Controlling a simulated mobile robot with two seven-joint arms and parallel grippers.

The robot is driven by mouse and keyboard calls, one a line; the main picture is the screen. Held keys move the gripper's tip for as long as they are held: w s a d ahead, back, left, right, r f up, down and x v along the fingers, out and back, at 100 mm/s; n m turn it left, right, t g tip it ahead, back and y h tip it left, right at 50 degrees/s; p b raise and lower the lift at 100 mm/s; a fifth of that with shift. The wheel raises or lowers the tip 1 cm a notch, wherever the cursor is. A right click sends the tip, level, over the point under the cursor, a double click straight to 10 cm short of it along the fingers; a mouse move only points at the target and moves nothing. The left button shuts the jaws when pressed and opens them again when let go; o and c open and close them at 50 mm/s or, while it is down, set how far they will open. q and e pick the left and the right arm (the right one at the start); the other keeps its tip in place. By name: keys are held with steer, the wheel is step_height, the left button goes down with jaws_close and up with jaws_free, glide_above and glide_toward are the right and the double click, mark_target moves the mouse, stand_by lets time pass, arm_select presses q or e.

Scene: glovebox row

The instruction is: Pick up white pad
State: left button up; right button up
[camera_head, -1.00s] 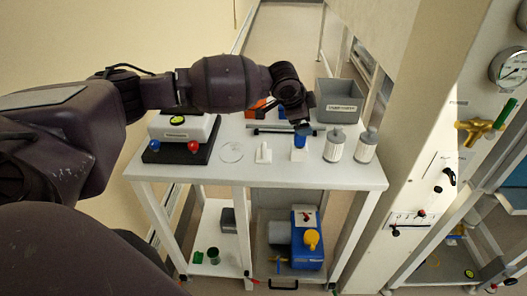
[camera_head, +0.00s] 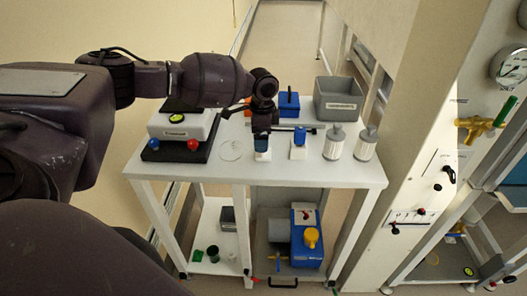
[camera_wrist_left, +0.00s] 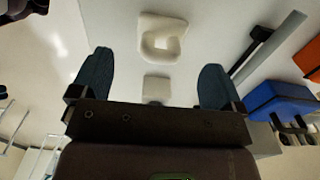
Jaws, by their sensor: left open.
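The white pad (camera_head: 262,157) is on the white table, its lower edge showing just below my left gripper (camera_head: 262,142) in the head view. The gripper hides its upper part. My left gripper is open, with its two dark blue fingers spread apart in the left wrist view (camera_wrist_left: 158,85). A small white block (camera_wrist_left: 157,88) lies between the fingers there, with visible gaps on both sides. Beyond it is a pale rounded shape (camera_wrist_left: 163,38) with a hollow; I cannot tell whether both are one piece. My right gripper is not in view.
A blue-topped white pad (camera_head: 299,149) and two white canisters (camera_head: 334,145) stand close to the right. A clear disc (camera_head: 231,151) lies to the left.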

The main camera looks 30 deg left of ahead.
arm_select(q)
steer(key=f, duration=0.4)
steer(key=shift+w+d+f, duration=0.15)
steer(key=shift+w+f, duration=0.05)
steer(key=shift+f, duration=0.4)
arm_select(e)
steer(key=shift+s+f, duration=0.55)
